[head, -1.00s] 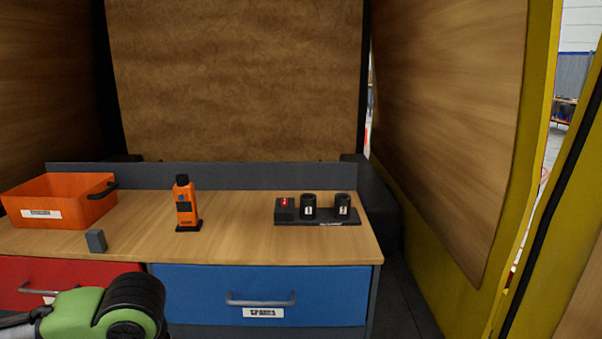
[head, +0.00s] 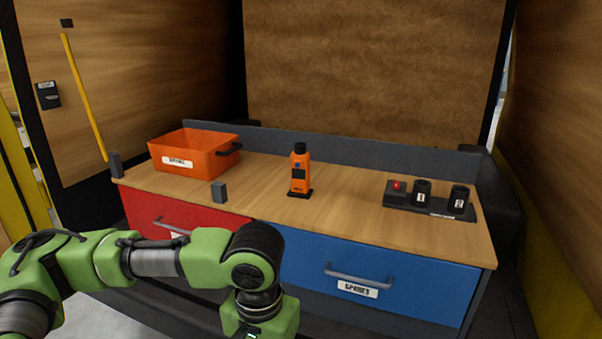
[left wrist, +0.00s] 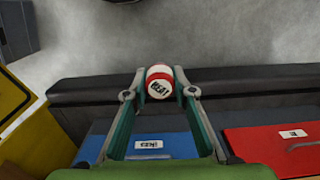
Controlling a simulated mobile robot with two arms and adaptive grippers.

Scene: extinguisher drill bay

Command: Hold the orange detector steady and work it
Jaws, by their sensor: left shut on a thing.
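The orange detector (head: 300,172) stands upright in a dark base on the wooden worktop, near its middle, with a black top and a small dark screen or button area on its front. No gripper touches it. My left gripper (left wrist: 160,88) is shut on a small red-and-white can (left wrist: 160,82) with dark lettering that I cannot read for sure. The can is held in front of the drawers. In the head view my left arm comes in low from the left, and its gripper is below the frame. My right gripper is not in view.
An orange bin (head: 190,155) stands at the worktop's back left, with a small grey block (head: 219,192) before it. A black holder (head: 430,204) with a red button and cups marked 1 and 2 is at right. Below are red (head: 165,212) and blue (head: 400,290) drawers, both shut.

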